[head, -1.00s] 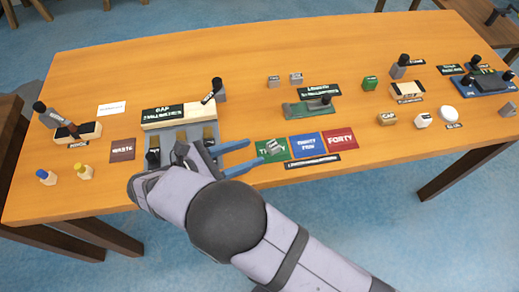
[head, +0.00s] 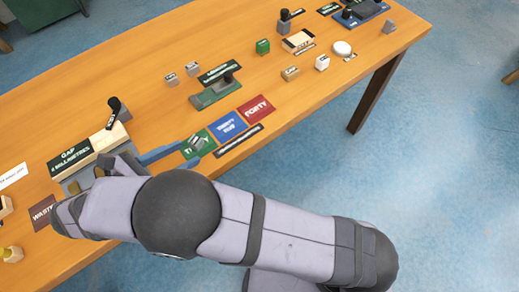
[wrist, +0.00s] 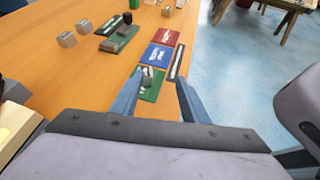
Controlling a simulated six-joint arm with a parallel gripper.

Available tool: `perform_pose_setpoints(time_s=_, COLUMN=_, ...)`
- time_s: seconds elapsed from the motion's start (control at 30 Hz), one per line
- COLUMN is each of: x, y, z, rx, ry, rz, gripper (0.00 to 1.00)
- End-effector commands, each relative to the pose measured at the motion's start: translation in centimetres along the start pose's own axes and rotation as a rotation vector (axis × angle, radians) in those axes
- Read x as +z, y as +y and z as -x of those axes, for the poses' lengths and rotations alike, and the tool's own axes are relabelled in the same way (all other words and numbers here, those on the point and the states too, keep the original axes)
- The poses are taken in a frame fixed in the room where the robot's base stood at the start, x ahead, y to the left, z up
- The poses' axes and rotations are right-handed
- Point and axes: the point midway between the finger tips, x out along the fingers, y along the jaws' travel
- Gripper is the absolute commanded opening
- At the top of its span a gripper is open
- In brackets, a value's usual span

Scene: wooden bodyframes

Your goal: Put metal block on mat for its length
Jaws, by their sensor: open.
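A small grey metal block (head: 197,141) lies on the green mat (head: 188,153), whose label it partly hides. It also shows on the green mat in the wrist view (wrist: 147,82). A blue mat (head: 228,126) and a red mat (head: 256,108) reading FORTY lie beside it in a row. My gripper (wrist: 159,76) is open and empty, its two blue fingers spread. The fingers reach toward the green mat, with the block appearing between them, nearer the left finger in the wrist view. I cannot tell their height above the table.
A black label strip (head: 239,139) lies along the mats' front. A green gauge stand (head: 215,92) and two small grey blocks (head: 181,74) stand behind. The GAP fixture (head: 85,155) stands left, close to my gripper. The table's front edge runs below the mats.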

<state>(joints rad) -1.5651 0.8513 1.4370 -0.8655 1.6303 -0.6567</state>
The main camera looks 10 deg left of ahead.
Motion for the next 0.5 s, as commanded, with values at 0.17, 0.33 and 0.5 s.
perform_pose_setpoints(time_s=0.17, x=3.5, y=-2.9, z=-7.8, rx=-0.229, ry=0.147, rz=-0.197, gripper=0.41)
perform_pose_setpoints(time_s=0.33, x=6.1, y=-8.4, z=-14.5, rx=-0.486, ry=0.296, rz=-0.484, gripper=0.41)
perform_pose_setpoints(time_s=0.5, x=7.6, y=-14.8, z=-18.7, rx=-0.740, ry=0.408, rz=-0.836, gripper=0.41)
